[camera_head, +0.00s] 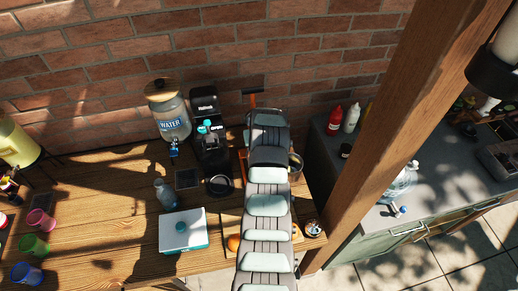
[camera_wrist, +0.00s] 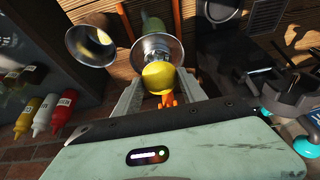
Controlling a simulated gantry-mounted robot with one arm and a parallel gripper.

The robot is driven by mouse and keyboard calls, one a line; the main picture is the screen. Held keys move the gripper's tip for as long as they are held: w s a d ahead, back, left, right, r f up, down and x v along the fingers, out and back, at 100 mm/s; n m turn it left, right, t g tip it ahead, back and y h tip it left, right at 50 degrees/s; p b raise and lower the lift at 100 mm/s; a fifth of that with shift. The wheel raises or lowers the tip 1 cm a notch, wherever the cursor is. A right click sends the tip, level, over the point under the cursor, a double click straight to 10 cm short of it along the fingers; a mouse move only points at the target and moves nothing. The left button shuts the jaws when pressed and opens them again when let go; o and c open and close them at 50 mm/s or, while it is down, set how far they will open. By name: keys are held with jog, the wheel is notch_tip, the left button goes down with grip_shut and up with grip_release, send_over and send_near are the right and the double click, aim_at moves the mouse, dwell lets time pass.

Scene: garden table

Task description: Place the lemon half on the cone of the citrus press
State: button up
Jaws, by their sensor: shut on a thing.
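In the wrist view, my gripper (camera_wrist: 158,88) is shut on the yellow lemon half (camera_wrist: 158,72), with one finger on each side of it. A shiny round metal dish (camera_wrist: 149,42), which looks like the bowl of the citrus press, is just beyond the lemon half. The lemon half overlaps its near rim in the picture, and I cannot tell whether they touch. The cone is not clearly visible. In the head view, my arm hides my gripper, the lemon half and most of the press area.
A metal cup (camera_wrist: 92,42) with yellow inside stands beside the dish; a metal cup (camera_head: 296,163) also shows right of my arm in the head view. Sauce bottles (camera_wrist: 43,112) stand at left. A black coffee machine (camera_head: 209,130) and a white-teal box (camera_head: 184,230) are left of my arm.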

jog(key=shift+f, duration=1.45)
jog(key=shift+f, duration=0.1)
jog(key=shift+f, duration=0.15)
jog(key=o, duration=1.4)
jog(key=shift+c, duration=0.2)
jog(key=shift+v, duration=1)
jog(key=a+b+v, duration=0.1)
jog(key=b+v, duration=0.1)
jog(key=v, duration=0.8)
jog(key=shift+d+r, duration=0.25)
jog(key=shift+d, duration=0.25)
